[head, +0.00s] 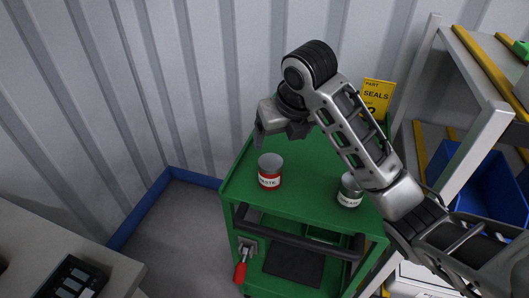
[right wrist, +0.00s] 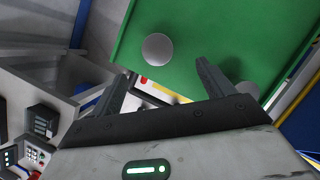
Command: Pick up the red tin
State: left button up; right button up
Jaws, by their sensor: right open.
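The red tin (head: 270,171), with a white label and a grey top, stands upright on the left part of the green cart top (head: 238,181). My right gripper (head: 279,133) is open and empty, above the cart top and apart from the tin, just above it in the head picture. In the right wrist view a round grey top, seemingly the red tin (right wrist: 157,49), shows just beyond and between the open fingertips (right wrist: 162,68). The tin's side is hidden there. My left gripper is not in view.
A yellow sign (head: 377,95) is behind. A dark handle (head: 290,233) and a red-handled tool (head: 240,271) are at the cart's front. A shelf with blue bins (head: 500,185) stands right.

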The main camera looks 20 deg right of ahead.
aim_at(272, 163)
jog(key=x, duration=0.9)
jog(key=shift+s+f, duration=0.15)
jog(key=shift+s, duration=0.1)
jog(key=x, duration=0.5)
jog(key=shift+s+a+f, duration=0.2)
jog(key=shift+s+a, duration=0.1)
jog(key=shift+s, duration=0.05)
jog(key=shift+w+f+p, duration=0.2)
jog(key=shift+f+p, duration=0.1)
jog(key=shift+f, duration=0.15)
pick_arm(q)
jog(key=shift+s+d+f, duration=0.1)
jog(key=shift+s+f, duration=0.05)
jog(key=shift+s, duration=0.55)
pick_arm(e)
jog(key=c, duration=1.2)
